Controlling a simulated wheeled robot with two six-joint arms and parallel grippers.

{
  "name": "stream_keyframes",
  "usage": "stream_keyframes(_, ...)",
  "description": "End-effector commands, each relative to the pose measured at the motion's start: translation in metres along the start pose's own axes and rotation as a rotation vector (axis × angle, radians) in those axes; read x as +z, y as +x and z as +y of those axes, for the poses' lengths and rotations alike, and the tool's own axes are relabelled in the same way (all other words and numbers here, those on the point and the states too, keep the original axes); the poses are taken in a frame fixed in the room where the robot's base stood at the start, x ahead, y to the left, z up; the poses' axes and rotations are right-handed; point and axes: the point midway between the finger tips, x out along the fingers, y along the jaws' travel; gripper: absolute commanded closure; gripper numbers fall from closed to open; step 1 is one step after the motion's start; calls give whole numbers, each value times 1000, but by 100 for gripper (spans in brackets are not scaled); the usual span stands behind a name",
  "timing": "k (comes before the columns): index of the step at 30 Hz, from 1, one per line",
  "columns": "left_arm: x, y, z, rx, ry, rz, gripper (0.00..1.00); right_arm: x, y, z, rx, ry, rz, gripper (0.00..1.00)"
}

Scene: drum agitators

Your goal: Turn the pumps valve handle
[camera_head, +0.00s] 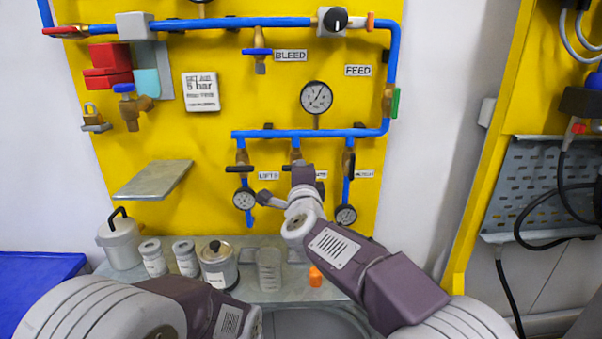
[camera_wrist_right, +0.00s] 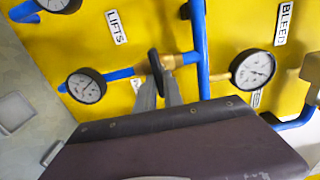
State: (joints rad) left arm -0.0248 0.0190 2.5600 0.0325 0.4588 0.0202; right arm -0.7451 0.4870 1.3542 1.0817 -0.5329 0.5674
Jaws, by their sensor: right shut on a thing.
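Three valves hang side by side from a blue pipe on the yellow panel. The left valve's black handle (camera_head: 240,169) lies across its pipe, beside a LIFTS label (camera_head: 268,175). The right valve's handle (camera_head: 349,164) lies along its pipe. My right gripper (camera_head: 303,174) covers much of the middle valve (camera_head: 296,155) and its label. In the wrist view the right gripper's fingers (camera_wrist_right: 159,88) are shut on the middle valve's black handle (camera_wrist_right: 155,66), which stands roughly across the pipe. I cannot read that valve's label (camera_wrist_right: 137,85). My left gripper is out of view.
Small gauges (camera_head: 244,198) (camera_head: 346,215) hang below the valves, close to my right arm. A feed gauge (camera_head: 316,97) sits above. A metal shelf (camera_head: 152,180) juts out at left. Jars (camera_head: 153,258) and a lidded pot (camera_head: 218,265) stand on the grey ledge below.

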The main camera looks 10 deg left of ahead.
Motion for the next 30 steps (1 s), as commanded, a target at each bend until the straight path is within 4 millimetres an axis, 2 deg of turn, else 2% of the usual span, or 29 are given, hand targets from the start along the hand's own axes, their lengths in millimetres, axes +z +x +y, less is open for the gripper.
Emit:
stream_keyframes(9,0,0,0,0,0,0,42,0,0,-1,-1,5,0,100)
stream_keyframes(10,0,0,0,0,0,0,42,0,0,-1,-1,4,0,85)
stream_keyframes(12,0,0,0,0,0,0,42,0,0,-1,-1,4,0,66)
stream_keyframes(23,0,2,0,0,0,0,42,0,-4,0,0,2,0,66)
stream_keyframes(26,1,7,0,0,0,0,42,1,-18,1,-1,1,-3,66)
stream_keyframes(30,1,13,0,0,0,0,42,1,-48,1,-2,2,-3,66)
